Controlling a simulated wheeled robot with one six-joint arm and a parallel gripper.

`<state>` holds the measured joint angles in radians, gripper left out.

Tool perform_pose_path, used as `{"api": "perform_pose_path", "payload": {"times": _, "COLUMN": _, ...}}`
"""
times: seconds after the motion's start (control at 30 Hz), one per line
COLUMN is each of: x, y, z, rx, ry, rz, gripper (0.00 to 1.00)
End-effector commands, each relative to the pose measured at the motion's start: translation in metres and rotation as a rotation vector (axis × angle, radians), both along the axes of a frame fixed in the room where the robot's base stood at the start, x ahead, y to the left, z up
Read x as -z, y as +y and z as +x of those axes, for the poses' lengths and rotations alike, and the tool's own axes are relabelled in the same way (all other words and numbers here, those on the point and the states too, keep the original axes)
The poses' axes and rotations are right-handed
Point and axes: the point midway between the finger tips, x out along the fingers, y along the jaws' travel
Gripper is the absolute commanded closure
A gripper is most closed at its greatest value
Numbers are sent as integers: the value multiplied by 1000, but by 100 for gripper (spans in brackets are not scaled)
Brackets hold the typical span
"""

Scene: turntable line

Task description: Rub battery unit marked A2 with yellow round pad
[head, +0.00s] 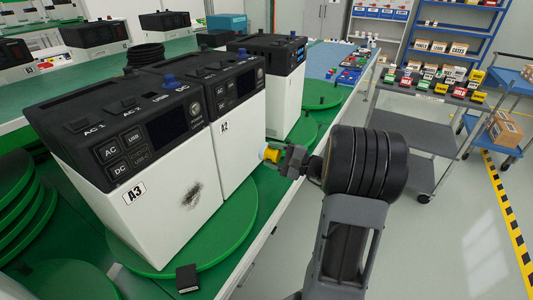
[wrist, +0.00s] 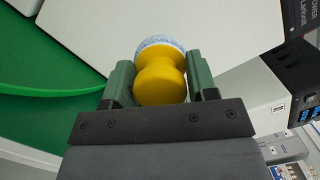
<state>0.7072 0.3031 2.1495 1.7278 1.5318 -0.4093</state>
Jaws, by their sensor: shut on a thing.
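The battery unit marked A2 (head: 236,140) is a white box with a black top and control panel, standing on a green turntable behind and beside the unit marked A3. The yellow round pad (head: 272,155) has a knob-like handle and a pale face. My gripper (head: 284,158) is shut on the pad's yellow handle; the pad also shows between the fingers in the wrist view (wrist: 160,84). The pad's pale blue-white face (wrist: 160,43) points toward a white casing. In the head view the pad is at A2's right edge; I cannot tell whether it touches. No mark shows on A2's visible face.
Unit A3 (head: 150,222), with a dark smudge, stands nearest on the green turntable (head: 235,238). Another unit (head: 283,98) stands farther back. A small black box (head: 187,278) lies near the front edge. A grey cart (head: 425,128) stands right; floor there is open.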

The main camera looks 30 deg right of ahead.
Motion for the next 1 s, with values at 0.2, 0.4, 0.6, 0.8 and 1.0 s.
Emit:
{"api": "perform_pose_path", "payload": {"times": 0.2, "x": 0, "y": -3, "z": -4, "rx": 0, "ry": -1, "rz": 1, "gripper": 73}}
{"api": "perform_pose_path", "payload": {"times": 0.4, "x": 0, "y": -3, "z": -4, "rx": 0, "ry": -1, "rz": 1, "gripper": 73}}
{"api": "perform_pose_path", "payload": {"times": 0.6, "x": 0, "y": -6, "z": -8, "rx": 2, "ry": -1, "rz": 1, "gripper": 73}}
{"api": "perform_pose_path", "payload": {"times": 0.8, "x": 1, "y": -14, "z": -21, "rx": 3, "ry": -1, "rz": 0, "gripper": 73}}
{"api": "perform_pose_path", "payload": {"times": 1.0, "x": 0, "y": -19, "z": -29, "rx": 1, "ry": -1, "rz": 0, "gripper": 73}}
